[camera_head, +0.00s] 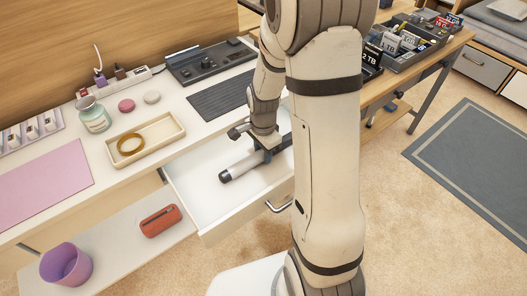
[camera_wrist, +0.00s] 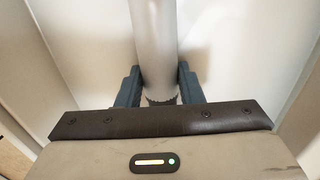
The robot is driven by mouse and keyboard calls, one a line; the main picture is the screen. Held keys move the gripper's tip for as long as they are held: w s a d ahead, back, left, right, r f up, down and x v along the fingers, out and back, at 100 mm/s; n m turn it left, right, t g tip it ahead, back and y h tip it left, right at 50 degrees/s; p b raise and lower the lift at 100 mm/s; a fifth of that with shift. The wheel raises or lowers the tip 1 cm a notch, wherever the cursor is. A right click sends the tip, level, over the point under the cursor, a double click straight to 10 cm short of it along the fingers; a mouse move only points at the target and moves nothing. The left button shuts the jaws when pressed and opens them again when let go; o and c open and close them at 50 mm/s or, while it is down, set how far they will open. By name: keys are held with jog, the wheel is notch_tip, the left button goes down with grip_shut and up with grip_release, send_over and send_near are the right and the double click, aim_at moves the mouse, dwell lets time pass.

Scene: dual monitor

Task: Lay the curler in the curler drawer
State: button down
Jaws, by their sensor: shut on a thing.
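The curler (camera_head: 242,166) is a pale grey cylinder with a dark end, lying roughly level in or just above the open white drawer (camera_head: 213,222). In the wrist view the curler (camera_wrist: 153,42) runs up the picture between the two blue-grey fingers. My gripper (camera_head: 266,148) is inside the drawer space, shut on the curler, and it also shows in the wrist view (camera_wrist: 158,88). The drawer's pale floor and walls (camera_wrist: 225,45) surround it there. I cannot tell whether the curler touches the drawer floor. My arm hides the drawer's right part and the curler's far end.
On the white desk above stand a cream tray (camera_head: 170,141) with an amber ring, a jar (camera_head: 93,115), a dark ribbed mat (camera_head: 222,95) and a black console (camera_head: 205,62). A lower shelf holds a red case (camera_head: 160,221) and a purple bin (camera_head: 66,265).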

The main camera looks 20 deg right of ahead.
jog(key=c, duration=1)
grip_release()
notch_tip(320, 180, up, 12)
jog(key=p, duration=0.3)
jog(key=s+a+r+n+t, duration=0.1)
jog(key=s+r+n, duration=0.3)
jog(key=s+n, duration=0.3)
jog(key=s+a+r+n, duration=0.2)
jog(key=s+r+n, duration=0.2)
jog(key=s+n, duration=0.3)
jog(key=shift+s+t, duration=0.4)
jog(key=shift+s, duration=0.15)
jog(key=shift+r, duration=0.1)
